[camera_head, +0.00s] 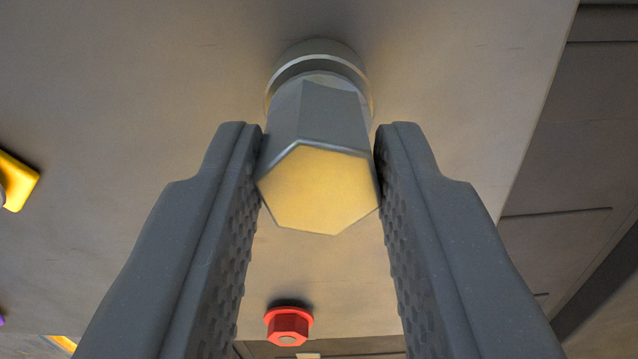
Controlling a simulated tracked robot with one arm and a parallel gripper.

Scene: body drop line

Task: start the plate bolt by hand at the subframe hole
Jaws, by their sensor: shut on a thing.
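The plate bolt (318,190) has a large grey hex head with a yellowish end face turned toward the camera. My gripper (318,150) is shut on the hex head, one ridged finger on each side. The bolt's flange or collar (318,62) is beyond the head, at or very close to the flat grey-brown surface of the subframe plate (150,90). The hole and the bolt's thread are hidden behind the head and collar, so I cannot tell how deep the bolt sits.
A red flanged hex bolt (288,326) sits on the plate below, between my fingers in the picture. A yellow part (17,181) is at the left edge. The plate ends at a slanting right edge, with darker panels (570,150) beyond. Around the bolt the surface is clear.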

